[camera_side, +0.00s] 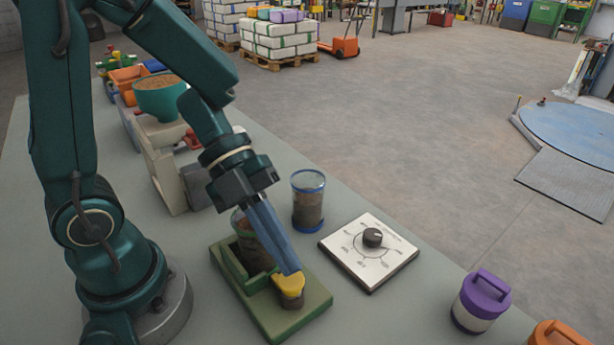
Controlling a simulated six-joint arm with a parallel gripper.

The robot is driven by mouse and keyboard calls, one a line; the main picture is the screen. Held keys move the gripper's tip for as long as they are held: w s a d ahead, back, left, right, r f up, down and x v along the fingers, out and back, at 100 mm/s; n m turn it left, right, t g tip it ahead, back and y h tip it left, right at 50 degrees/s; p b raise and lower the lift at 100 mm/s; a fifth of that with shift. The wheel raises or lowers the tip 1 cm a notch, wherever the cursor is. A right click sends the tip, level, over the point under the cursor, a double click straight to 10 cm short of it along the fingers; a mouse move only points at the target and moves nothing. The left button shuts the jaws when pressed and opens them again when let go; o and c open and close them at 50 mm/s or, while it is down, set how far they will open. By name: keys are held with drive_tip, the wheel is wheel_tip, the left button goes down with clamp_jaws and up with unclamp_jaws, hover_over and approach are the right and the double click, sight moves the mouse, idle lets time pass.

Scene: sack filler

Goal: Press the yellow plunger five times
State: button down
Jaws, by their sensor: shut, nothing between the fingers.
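The yellow plunger (289,284) sits on a dark round base at the near end of a green block-like device (313,304) on the table. My gripper (290,268) is shut and empty, with its long blue-grey fingers slanting down to the right. Its tips are at the top of the plunger and hide part of it. They appear to touch it, but I cannot tell how far it is pressed down. A container (239,222) in the green device is partly hidden behind my fingers.
Right of the device are a clear jar (308,203) with brown contents and a white dial panel (369,254) with a black knob. A purple-lidded canister (481,300) and an orange one (559,334) stand near the right edge. A teal bowl (158,103) sits behind. Table between is clear.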

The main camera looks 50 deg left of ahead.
drive_tip(key=shift+r, duration=2.55)
drive_tip(key=shift+r, duration=0.1)
idle(0.6)
drive_tip(key=r, duration=0.4)
drive_tip(key=shift+d, duration=0.2)
drive_tip(key=shift+f, duration=0.1)
drive_tip(key=shift+f, duration=4.35)
drive_tip(key=shift+f, duration=0.1)
drive_tip(key=shift+f, duration=0.3)
